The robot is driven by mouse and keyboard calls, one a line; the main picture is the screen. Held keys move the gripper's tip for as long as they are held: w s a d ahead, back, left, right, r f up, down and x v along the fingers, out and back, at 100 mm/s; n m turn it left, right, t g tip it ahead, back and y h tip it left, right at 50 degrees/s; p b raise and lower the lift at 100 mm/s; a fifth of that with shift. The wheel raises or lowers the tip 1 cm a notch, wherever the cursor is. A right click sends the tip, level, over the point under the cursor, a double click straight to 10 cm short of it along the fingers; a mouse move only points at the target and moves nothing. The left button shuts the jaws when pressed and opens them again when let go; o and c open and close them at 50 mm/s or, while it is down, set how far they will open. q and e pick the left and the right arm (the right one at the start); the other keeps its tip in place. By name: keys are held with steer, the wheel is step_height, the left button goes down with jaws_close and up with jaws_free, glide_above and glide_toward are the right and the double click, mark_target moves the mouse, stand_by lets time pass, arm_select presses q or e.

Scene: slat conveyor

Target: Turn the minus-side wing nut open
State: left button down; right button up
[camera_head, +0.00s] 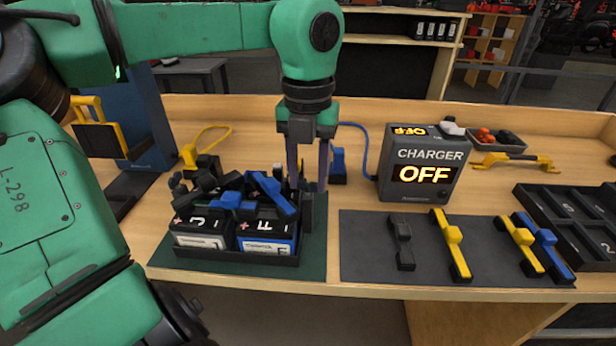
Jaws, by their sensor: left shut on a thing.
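Two batteries stand side by side in a black tray (240,257) on a dark green mat: a white-labelled one marked J (200,240) and a blue-and-white one marked F (266,244). Blue clamp pieces (272,192) lie across the top of F, and black ones (205,190) across J. My left gripper (308,186) points down at the back right of battery F, its two fingers either side of a small part. It is shut on that part, which appears to be the minus-side wing nut; the part itself is mostly hidden. My right gripper is not in view.
A charger (424,172) reading OFF stands behind the right side. A dark mat (375,262) holds black, yellow and blue bar tools. A black compartment tray (570,215) is at far right. Yellow and blue cables (364,150) lie behind the batteries.

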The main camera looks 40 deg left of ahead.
mark_target(308, 182)
arm_select(q)
steer(key=shift+n, duration=0.9)
steer(key=shift+c, duration=2)
jaws_free()
steer(key=shift+r, duration=0.15)
step_height(308, 182, up, 14)
steer(key=p, duration=0.1)
steer(key=shift+r, duration=0.2)
steer(key=shift+p, duration=0.3)
